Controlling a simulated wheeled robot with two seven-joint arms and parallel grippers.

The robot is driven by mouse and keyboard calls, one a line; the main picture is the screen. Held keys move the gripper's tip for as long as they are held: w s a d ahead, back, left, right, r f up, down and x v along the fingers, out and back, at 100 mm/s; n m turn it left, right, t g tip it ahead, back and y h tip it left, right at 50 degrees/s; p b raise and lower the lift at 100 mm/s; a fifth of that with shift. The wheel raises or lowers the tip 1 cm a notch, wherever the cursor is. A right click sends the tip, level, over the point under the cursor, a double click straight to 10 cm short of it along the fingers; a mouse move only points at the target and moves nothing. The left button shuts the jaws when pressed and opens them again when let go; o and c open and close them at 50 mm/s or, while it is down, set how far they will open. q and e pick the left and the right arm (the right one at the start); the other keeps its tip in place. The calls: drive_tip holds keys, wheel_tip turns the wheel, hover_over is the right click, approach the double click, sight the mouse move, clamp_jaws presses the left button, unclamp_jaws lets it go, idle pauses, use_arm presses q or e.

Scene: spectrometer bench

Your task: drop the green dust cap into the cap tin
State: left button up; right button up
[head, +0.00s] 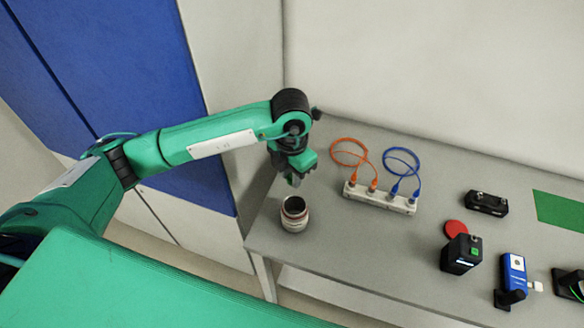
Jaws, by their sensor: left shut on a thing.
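The cap tin (294,216) is a small round can with a dark open top, upright near the left end of the bench. My left gripper (293,181) is just above the tin's mouth, pointing down and apart from it. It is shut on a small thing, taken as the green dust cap. The cap is too small and too hidden between the fingers to make out clearly. My right gripper is not in view.
A white port strip (380,198) with orange (347,152) and blue (402,165) cable loops stands right of the tin. Further right are a red disc (456,228), a black box (461,254), a blue device (514,272) and a black block (486,203). The bench front between is clear.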

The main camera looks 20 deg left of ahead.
use_arm(q)
wheel_tip(320, 180, down, 5)
drive_tip(key=shift+r+b, duration=0.1)
drive_tip(key=shift+b, duration=0.65)
drive_tip(key=o, duration=1)
drive_tip(key=shift+o, duration=0.2)
wheel_tip(320, 180, up, 12)
drive_tip(key=b, duration=0.4)
hover_over(291, 174)
drive_tip(key=shift+d, duration=0.1)
drive_tip(key=shift+r, duration=0.9)
